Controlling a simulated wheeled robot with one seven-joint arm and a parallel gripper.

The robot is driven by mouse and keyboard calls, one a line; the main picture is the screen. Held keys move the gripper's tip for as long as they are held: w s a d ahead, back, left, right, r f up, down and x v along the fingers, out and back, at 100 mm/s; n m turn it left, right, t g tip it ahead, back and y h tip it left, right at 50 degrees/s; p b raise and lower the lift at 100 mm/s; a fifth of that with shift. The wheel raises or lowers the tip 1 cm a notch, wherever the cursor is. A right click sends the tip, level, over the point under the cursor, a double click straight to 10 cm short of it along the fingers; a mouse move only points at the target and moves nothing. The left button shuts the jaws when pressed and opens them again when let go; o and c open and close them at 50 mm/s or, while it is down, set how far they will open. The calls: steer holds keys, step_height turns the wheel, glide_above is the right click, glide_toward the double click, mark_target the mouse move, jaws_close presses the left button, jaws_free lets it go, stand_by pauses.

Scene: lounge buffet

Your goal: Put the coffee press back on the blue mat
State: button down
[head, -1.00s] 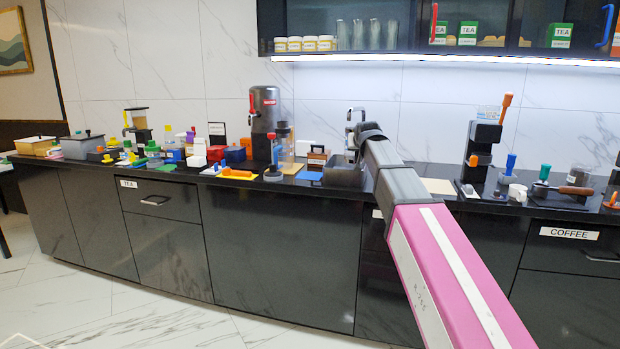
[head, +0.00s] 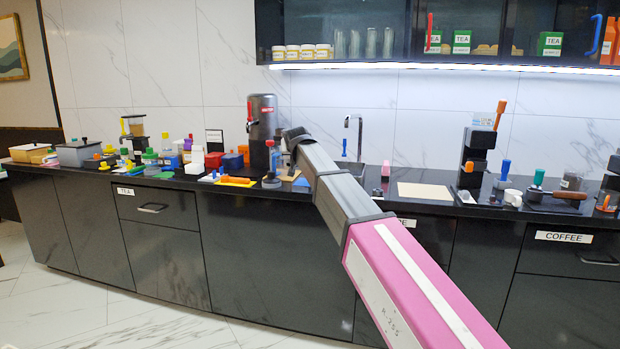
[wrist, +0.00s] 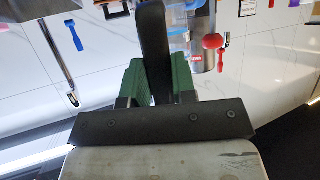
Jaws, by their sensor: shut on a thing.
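My gripper (wrist: 160,85) has green fingers, which are shut on an upright black piece in the wrist view. This looks like the handle of the coffee press (wrist: 153,38); the rest of the press cannot be made out. In the head view my arm hides the gripper and whatever it holds. The arm's end is over the counter in front of the wall, just right of the grey urn. A small part of the blue mat (head: 301,182) shows on the counter below and beside my arm; the rest is hidden behind the arm.
The grey urn (head: 262,122) stands left of the arm's end. A bottle with a red top (head: 274,158) and a yellow tray (head: 236,181) are near the mat. Several jars and boxes crowd the left. A faucet (head: 352,135) and a beige board (head: 425,191) lie right.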

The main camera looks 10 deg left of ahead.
steer(key=shift+w+d+f, duration=0.9)
steer(key=shift+w+f, duration=0.45)
steer(key=shift+f, duration=0.3)
steer(key=shift+w+d+f, duration=0.95)
steer(key=shift+w+f, duration=0.45)
steer(key=shift+f, duration=0.25)
steer(key=shift+w+d+f, duration=0.9)
steer(key=shift+w+f, duration=0.45)
steer(key=shift+f, duration=0.3)
steer(key=c, duration=1.2)
jaws_free()
steer(key=shift+f, duration=0.1)
